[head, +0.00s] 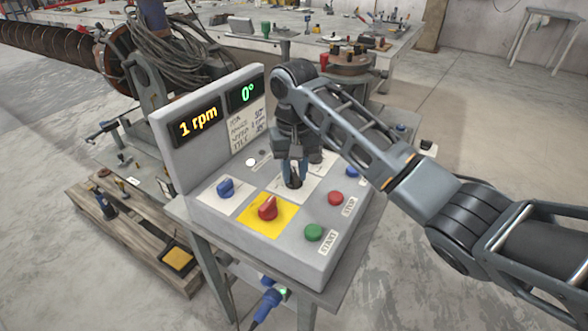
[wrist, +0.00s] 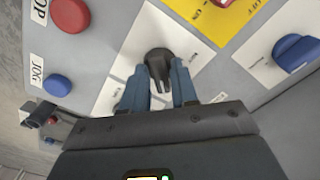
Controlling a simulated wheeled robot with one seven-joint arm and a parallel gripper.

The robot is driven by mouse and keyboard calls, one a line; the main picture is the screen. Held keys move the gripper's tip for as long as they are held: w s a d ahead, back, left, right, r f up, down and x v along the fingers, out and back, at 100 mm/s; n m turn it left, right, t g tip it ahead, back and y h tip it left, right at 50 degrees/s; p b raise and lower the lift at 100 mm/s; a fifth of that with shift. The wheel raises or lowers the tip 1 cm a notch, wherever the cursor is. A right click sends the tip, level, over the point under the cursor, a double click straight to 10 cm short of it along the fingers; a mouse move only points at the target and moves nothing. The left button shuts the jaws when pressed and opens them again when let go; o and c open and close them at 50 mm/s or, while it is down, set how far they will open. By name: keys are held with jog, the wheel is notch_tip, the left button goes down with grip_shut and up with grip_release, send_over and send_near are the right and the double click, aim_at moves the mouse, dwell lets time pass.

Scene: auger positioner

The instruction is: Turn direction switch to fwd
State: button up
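The control box (head: 210,207) stands on a small table, with several knobs and buttons on its sloped top. A black pointer knob (wrist: 160,65) sits on a white labelled plate (wrist: 205,58); its small lettering is too blurred to read, so I cannot confirm it is the direction switch. My gripper (wrist: 160,75) is down at this knob, one blue finger on each side of its pointer. A gap shows beside the pointer, and the fingers look apart. In the head view my gripper (head: 294,178) covers much of the knob and its plate.
A red knob (head: 267,208) on a yellow plate and a blue knob (head: 226,188) lie to the left. A green START button (head: 313,232), red STOP button (head: 335,198) and blue JOG button (wrist: 57,85) are close by.

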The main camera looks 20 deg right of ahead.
aim_at(294, 173)
jog(key=shift+o, duration=1.2)
jog(key=shift+r, duration=0.15)
notch_tip(294, 173, up, 8)
jog(key=shift+f+p, duration=0.2)
jog(key=shift+p, duration=0.6)
jog(key=shift+f, duration=0.1)
